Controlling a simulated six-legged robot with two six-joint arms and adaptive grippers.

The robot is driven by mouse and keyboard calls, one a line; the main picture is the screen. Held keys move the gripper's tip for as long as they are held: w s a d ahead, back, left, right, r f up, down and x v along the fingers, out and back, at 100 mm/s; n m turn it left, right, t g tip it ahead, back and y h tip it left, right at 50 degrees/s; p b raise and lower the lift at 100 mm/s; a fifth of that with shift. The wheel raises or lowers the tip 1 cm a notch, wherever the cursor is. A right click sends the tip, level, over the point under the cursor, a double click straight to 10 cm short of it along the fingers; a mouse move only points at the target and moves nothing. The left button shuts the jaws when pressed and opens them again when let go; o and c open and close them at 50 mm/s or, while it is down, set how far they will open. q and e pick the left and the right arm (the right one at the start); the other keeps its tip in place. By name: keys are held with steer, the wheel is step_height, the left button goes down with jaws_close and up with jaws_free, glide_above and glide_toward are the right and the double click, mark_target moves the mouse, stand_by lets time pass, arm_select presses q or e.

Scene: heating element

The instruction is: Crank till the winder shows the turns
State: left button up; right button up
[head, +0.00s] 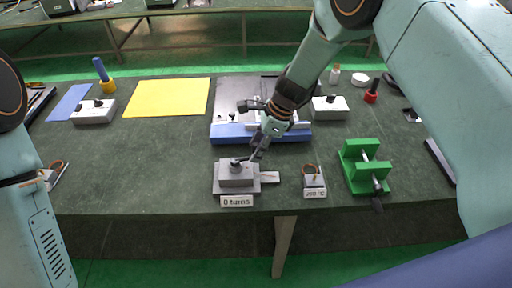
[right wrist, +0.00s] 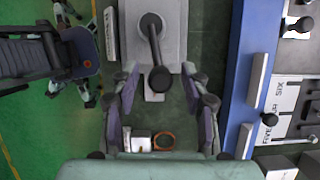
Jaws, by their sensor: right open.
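The winder (head: 237,177) is a grey block on a grey base at the table's front edge, with a plate reading "0 turns" (head: 237,201). In the right wrist view, the winder (right wrist: 172,35) has a dark crank (right wrist: 154,45) ending in a round black knob (right wrist: 160,79). My right gripper (head: 255,153) is over the winder's right side. In the right wrist view, its fingers (right wrist: 160,75) are open and apart, with the knob showing between the tips; I cannot tell any contact. My left arm shows at the left edge, its gripper out of view.
A small stand with an orange loop (head: 314,180) and a temperature plate is right of the winder. A green clamp (head: 352,150) stands farther right. A blue-edged fixture (head: 230,132) lies behind. A yellow sheet (head: 168,97) is back left; the table left of the winder is clear.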

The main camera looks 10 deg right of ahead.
steer(key=w+v, duration=0.1)
steer(key=v, duration=1)
steer(key=shift+s+r, duration=0.15)
steer(key=shift+s, duration=0.35)
steer(key=s+d+f+n+g+h, duration=0.1)
steer(key=s+d+f+n+h, duration=0.2)
steer(key=s+f, duration=0.5)
steer(key=s+d+f+n+h, duration=0.1)
steer(key=s+d+f+n, duration=0.1)
steer(key=s+f+n, duration=0.8)
steer(key=s+n, duration=0.2)
steer(key=s, duration=0.6)
steer(key=s+f+n, duration=0.2)
steer(key=s+n, duration=0.2)
steer(key=s, duration=0.7)
step_height(320, 180, down, 20)
steer(key=n+b, duration=0.1)
steer(key=b, duration=1.9)
steer(key=shift+d, duration=0.25)
steer(key=shift+w+f, duration=0.1)
